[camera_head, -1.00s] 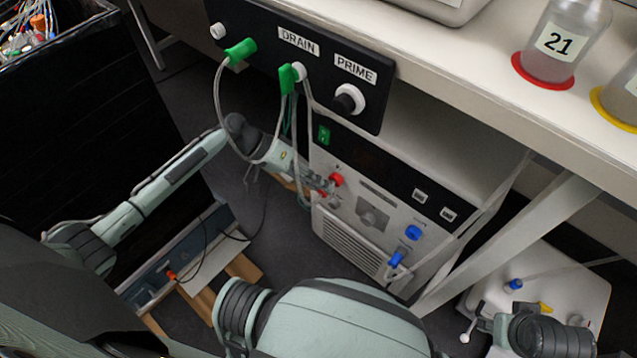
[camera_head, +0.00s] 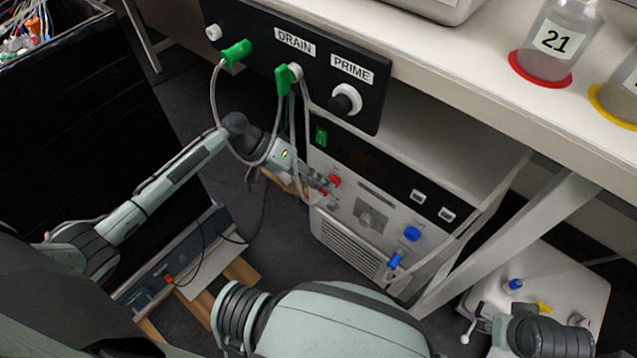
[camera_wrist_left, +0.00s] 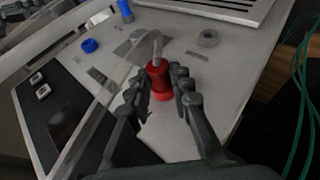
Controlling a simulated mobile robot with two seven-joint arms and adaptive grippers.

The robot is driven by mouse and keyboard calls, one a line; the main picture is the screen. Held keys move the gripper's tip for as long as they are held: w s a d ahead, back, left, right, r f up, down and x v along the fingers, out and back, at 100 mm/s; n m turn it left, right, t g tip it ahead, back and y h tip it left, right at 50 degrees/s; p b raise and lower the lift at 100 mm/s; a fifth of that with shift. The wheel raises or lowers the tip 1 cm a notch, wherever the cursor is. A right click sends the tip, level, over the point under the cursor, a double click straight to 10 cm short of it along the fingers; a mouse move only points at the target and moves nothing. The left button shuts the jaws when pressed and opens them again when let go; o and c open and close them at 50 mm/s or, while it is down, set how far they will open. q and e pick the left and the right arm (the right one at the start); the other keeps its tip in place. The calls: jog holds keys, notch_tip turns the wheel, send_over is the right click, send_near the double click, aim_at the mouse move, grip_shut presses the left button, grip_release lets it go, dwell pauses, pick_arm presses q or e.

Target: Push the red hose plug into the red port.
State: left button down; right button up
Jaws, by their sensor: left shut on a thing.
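The red port (camera_head: 334,181) is on the left part of the pale front panel of the device under the bench. My left gripper (camera_head: 326,187) is right at it, with its fingers shut on the red hose plug (camera_wrist_left: 156,70). In the left wrist view the gripper (camera_wrist_left: 158,82) has one finger on each side of the plug, and a clear hose rises from it. A wider red piece (camera_wrist_left: 161,93) lies in line just below the plug and looks like the port. I cannot tell how deep the plug sits. My right gripper is not in view.
A grey ring port (camera_wrist_left: 208,38) is beside the red one. A blue port (camera_head: 412,234) and a blue plug (camera_head: 396,261) are lower right on the panel. Hoses from the green plugs (camera_head: 283,80) hang close to my left wrist. The bench top (camera_head: 470,60) overhangs the device.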

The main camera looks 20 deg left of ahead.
pick_arm(q)
jog(key=c, duration=1.3)
grip_release()
jog(key=v, duration=1.2)
